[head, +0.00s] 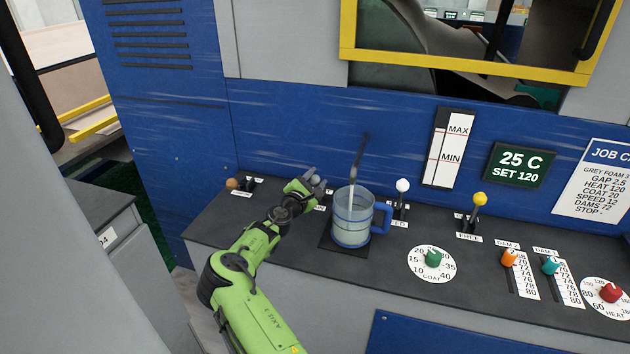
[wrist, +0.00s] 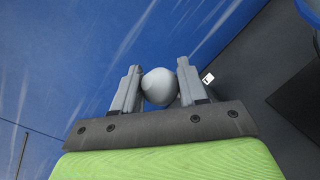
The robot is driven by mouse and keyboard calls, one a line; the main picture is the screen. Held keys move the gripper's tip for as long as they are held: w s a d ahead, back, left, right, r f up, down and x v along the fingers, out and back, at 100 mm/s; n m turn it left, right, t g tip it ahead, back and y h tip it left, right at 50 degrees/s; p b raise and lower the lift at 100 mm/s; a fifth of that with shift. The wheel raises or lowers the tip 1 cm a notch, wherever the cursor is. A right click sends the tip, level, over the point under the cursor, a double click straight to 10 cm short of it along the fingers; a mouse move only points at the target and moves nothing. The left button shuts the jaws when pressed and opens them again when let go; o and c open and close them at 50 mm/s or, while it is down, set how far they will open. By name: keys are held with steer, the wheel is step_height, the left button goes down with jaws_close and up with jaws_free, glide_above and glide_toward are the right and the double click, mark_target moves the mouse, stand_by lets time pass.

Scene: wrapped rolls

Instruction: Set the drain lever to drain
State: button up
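My gripper (head: 313,181) is at a lever with a round grey knob (head: 316,180), on the dark console left of the jug. In the wrist view, the grey knob (wrist: 160,86) sits between the two fingers of my gripper (wrist: 158,90), which appear to touch it on both sides. The lever's shaft is hidden. Its label (head: 320,208) is mostly covered by my gripper; only its right end shows. A clear jug with a blue handle (head: 352,214) stands right of my gripper on a dark square, under a thin spout.
A brown-knobbed lever (head: 233,184) is to the left. White-knobbed (head: 403,186) and yellow-knobbed (head: 479,199) levers stand right of the jug. The blue wall (head: 290,130) rises close behind.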

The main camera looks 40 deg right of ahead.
jaws_close()
steer(key=shift+a+f, duration=0.1)
steer(key=shift+s+a+f+h+b, duration=0.2)
steer(key=shift+f+h+b, duration=0.15)
steer(key=shift+b, duration=0.75)
steer(key=shift+s+a+f+h+b, duration=0.2)
steer(key=shift+a+h+b, duration=0.2)
steer(key=shift+b, duration=0.45)
steer(key=shift+s+a+f, duration=0.3)
steer(key=shift+a+f, duration=0.25)
steer(key=shift+a, duration=0.15)
steer(key=shift+s+a+f+b, duration=0.35)
steer(key=shift+a+f+b, duration=0.2)
steer(key=shift+f, duration=0.35)
